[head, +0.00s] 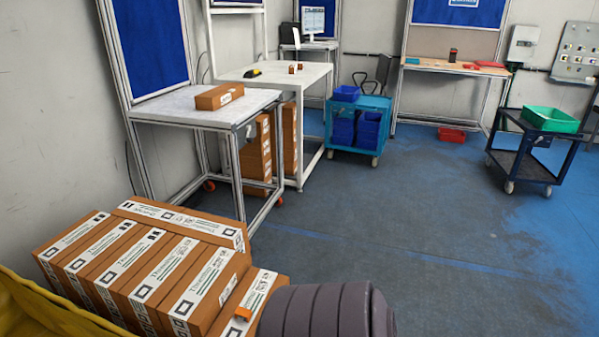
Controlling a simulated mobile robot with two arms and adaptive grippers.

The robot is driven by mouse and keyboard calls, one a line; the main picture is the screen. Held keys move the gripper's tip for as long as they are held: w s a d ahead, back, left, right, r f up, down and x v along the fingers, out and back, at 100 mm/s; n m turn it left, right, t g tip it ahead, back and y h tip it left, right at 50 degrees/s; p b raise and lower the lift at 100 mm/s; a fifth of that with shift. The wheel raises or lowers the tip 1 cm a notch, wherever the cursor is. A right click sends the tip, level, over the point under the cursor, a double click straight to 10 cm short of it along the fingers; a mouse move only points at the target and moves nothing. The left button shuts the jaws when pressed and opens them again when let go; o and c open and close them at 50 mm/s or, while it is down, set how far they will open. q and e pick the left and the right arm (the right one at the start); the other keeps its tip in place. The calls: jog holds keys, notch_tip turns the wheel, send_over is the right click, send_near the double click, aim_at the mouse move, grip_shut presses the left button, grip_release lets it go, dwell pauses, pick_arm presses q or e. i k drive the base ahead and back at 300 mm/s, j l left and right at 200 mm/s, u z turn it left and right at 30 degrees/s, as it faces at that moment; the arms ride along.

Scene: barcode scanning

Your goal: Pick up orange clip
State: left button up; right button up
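A small bright orange piece (243,313), which looks like the orange clip, shows at the bottom of the head view. It lies against the white label of the front right cardboard box (262,284). It is too small to make out its shape. Neither of my grippers can be made out in this view. A dark grey ribbed rounded part (328,312) fills the bottom centre, just right of the orange piece, and hides part of that box.
Several labelled cardboard boxes (140,262) stand in a row at the lower left. A yellow surface (40,310) is at the bottom left corner. A white table (170,107) carries one box (219,96). Blue and dark carts stand further back. The floor (430,240) at centre right is clear.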

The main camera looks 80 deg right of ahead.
aim_at(246, 313)
jog(key=z, duration=2)
